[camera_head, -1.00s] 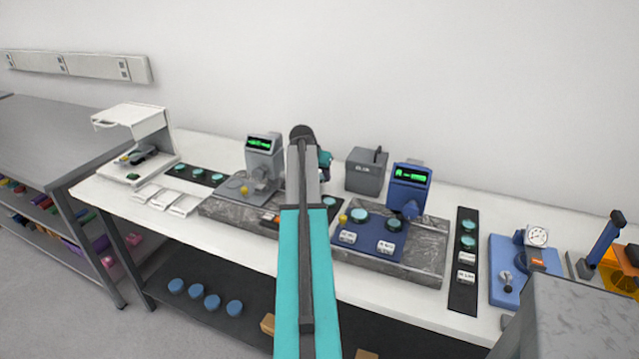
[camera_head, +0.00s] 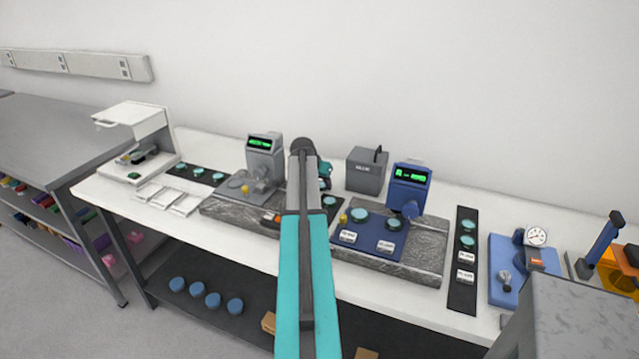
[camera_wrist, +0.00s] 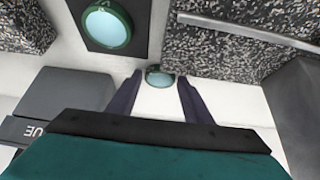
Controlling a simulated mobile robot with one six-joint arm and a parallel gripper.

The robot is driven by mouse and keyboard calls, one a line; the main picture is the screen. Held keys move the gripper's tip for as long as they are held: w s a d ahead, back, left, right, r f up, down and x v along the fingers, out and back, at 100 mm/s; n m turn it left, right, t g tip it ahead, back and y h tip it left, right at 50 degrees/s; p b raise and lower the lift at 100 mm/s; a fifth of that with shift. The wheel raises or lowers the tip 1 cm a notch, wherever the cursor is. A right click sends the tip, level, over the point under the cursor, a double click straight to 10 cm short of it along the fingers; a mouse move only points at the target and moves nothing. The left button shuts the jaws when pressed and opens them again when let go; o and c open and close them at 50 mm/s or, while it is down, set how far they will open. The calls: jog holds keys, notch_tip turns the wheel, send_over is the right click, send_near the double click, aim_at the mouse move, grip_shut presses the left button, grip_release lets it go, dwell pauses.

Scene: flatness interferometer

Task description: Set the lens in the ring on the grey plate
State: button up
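My gripper (camera_wrist: 160,76) points down in the wrist view with its two dark fingers apart. A small pale round lens (camera_wrist: 160,79) with a dark green edge shows between the fingertips over white tabletop. White gaps show on both sides of it, so the fingers do not appear to touch it. In the head view my arm hides most of the gripper; only a teal part (camera_head: 326,169) shows. The grey plate (camera_head: 232,187) lies under the grey instrument (camera_head: 264,157) on a granite slab. I cannot make out its ring clearly.
A dark mat (camera_wrist: 139,42) with a larger green-rimmed lens (camera_wrist: 107,27) lies between two granite slabs. A grey box (camera_head: 366,170) stands close to the gripper. The blue instrument (camera_head: 409,188) and its blue plate (camera_head: 367,241) are to the right.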

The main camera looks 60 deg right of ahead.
jog(key=shift+o, duration=0.9)
jog(key=shift+r, duration=0.1)
jog(key=shift+r, duration=0.1)
jog(key=b+v, duration=0.2)
jog(key=v, duration=0.9)
jog(key=shift+a+r, duration=0.2)
jog(key=shift+r, duration=0.25)
